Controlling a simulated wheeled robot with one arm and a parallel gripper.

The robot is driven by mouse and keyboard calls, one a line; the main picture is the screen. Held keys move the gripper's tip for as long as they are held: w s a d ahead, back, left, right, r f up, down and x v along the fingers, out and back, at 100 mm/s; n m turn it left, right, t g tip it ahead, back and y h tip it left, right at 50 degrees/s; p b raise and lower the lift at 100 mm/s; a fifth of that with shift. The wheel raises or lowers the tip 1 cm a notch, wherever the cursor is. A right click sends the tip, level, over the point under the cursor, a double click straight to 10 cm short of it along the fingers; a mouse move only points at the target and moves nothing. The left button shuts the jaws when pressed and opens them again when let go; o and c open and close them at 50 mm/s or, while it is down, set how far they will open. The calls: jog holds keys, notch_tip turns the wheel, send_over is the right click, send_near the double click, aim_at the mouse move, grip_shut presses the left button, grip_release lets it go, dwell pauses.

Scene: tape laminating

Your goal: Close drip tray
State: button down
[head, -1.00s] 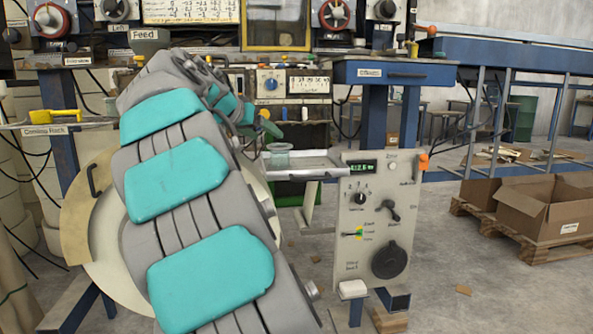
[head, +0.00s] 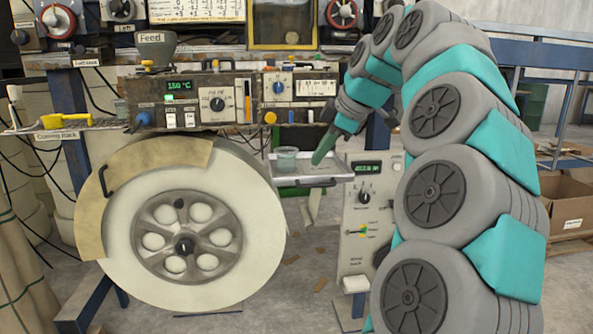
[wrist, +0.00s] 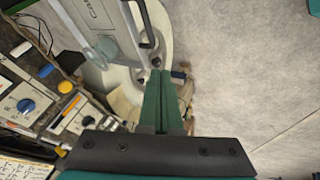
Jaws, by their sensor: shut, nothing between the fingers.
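The drip tray (head: 325,181) is a shallow, light metal tray between the large wheel and the grey control panel, sticking out below the bench in the head view. A small clear cup (head: 286,158) stands at its left part. My gripper (head: 317,162) points down and left over the tray, with its green fingers shut and empty. The fingertips overlap the tray's area in the head view; I cannot tell if they touch it.
The large cream wheel (head: 262,233) stands left of the tray. The grey control panel (head: 357,232) with knobs stands to its right, partly behind my arm. The bench with dials (head: 218,103) is above and behind. A cardboard box (head: 565,208) is at far right.

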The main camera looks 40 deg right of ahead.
aim_at(299, 182)
jog(key=shift+n+y, duration=0.4)
jog(key=shift+n, duration=0.2)
jog(key=x, duration=1)
jog(key=shift+w+d+r+p, duration=0.1)
jog(key=shift+w+d+p, duration=0.2)
jog(key=shift+w+p, duration=0.15)
jog(key=shift+w+d, duration=0.35)
jog(key=shift+w, duration=0.2)
jog(key=shift+w+d, duration=0.3)
jog(key=shift+w, duration=0.2)
